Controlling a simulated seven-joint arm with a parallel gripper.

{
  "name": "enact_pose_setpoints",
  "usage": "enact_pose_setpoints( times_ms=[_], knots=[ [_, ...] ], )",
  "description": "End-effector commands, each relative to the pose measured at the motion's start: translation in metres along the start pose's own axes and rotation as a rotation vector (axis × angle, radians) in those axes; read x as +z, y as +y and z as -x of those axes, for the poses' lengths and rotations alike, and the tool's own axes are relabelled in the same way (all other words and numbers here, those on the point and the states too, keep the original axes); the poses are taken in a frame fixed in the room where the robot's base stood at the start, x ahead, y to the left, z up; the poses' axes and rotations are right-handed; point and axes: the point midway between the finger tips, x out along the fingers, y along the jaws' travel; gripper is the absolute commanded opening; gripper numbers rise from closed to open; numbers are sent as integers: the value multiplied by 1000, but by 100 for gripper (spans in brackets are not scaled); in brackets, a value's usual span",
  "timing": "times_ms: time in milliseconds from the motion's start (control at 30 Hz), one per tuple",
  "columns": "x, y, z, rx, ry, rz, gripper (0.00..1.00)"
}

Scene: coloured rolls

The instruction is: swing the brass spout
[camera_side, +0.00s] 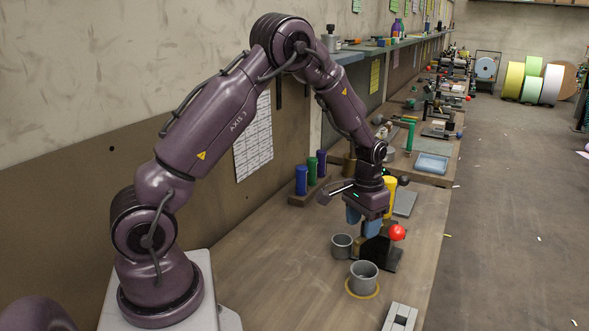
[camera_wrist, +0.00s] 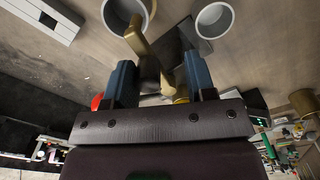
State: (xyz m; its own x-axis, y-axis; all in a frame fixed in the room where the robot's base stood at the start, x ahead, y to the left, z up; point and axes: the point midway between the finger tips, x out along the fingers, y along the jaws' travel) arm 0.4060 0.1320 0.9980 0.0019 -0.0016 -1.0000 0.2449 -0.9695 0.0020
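The brass spout (camera_wrist: 148,52) shows in the wrist view between my two blue fingers, its far end overlapping the rim of one grey cup (camera_wrist: 146,10). My gripper (camera_wrist: 162,78) is open, with a visible gap between the spout and the right finger. In the side view my gripper (camera_side: 363,226) points down over a black stand (camera_side: 378,253) with a red ball (camera_side: 397,232). The spout is hidden there behind the fingers. A second grey cup (camera_wrist: 229,20) is at the top right of the wrist view.
A grey slotted block (camera_side: 400,318) lies at the front. Blue, green and purple cylinders stand near the wall. The left bench top is clear.

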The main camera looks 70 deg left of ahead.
Motion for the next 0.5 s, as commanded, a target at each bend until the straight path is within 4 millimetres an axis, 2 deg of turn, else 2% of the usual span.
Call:
enact_pose_setpoints(
  times_ms=[500],
  knots=[
    [-12,-37,0,-1,-1,-673,50]
  ],
)
